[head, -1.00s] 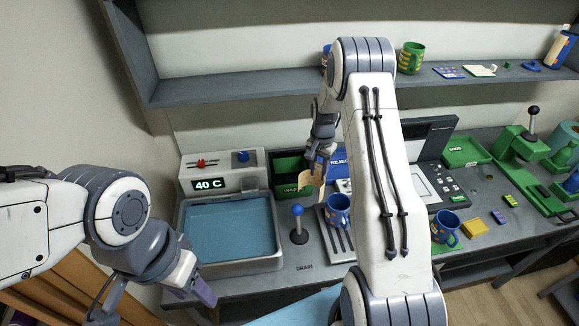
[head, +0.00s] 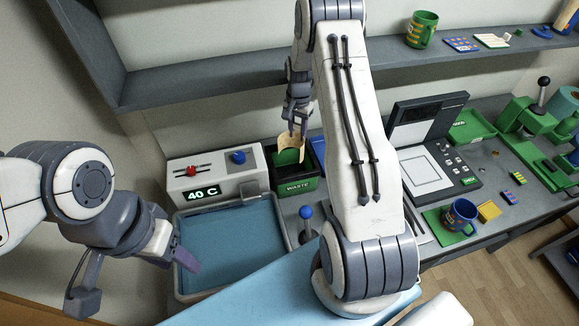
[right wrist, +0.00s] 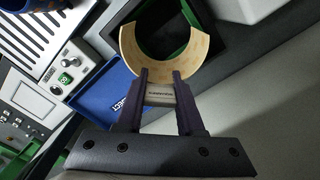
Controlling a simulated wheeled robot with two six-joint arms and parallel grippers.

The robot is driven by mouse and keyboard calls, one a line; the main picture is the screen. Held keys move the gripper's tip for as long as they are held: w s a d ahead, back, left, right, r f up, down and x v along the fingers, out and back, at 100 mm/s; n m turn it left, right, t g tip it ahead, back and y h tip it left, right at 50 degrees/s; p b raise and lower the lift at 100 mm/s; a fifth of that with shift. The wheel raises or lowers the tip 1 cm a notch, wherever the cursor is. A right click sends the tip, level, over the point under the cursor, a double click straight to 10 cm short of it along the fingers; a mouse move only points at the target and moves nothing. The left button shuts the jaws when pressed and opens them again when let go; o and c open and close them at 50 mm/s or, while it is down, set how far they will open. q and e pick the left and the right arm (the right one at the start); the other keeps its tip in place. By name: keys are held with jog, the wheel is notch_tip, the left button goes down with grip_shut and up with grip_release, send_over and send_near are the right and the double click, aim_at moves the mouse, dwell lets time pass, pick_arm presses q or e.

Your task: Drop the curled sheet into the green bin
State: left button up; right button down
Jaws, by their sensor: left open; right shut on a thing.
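The curled sheet (head: 285,140) is a cream, C-shaped strip. My right gripper (head: 297,130) is shut on it and points down over the green bin. In the right wrist view the sheet (right wrist: 131,62) curves away from the fingertips (right wrist: 160,82), overlapping the bin's dark opening and green wall (right wrist: 190,45). The green bin (head: 297,187), marked WASTE, stands right of the sink unit; the sheet appears above its opening, and the exact height cannot be told. My left gripper (head: 135,275) is open and empty, at the sink's left front.
A blue water basin (head: 235,240) under a 40 C display lies left of the bin. A blue-knobbed lever (head: 306,213) stands in front of the bin. A blue REJECT tray (right wrist: 98,92) is beside the bin. A blue mug (head: 460,214) sits further right. A shelf (head: 220,75) runs behind.

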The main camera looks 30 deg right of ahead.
aim_at(297, 143)
jog(key=shift+f+b, duration=1.8)
jog(key=shift+f, duration=1.2)
jog(key=shift+c, duration=2.3)
grip_release()
jog(key=shift+r, duration=0.3)
notch_tip(297, 143, up, 6)
jog(key=b, duration=0.3)
jog(key=shift+r, duration=0.5)
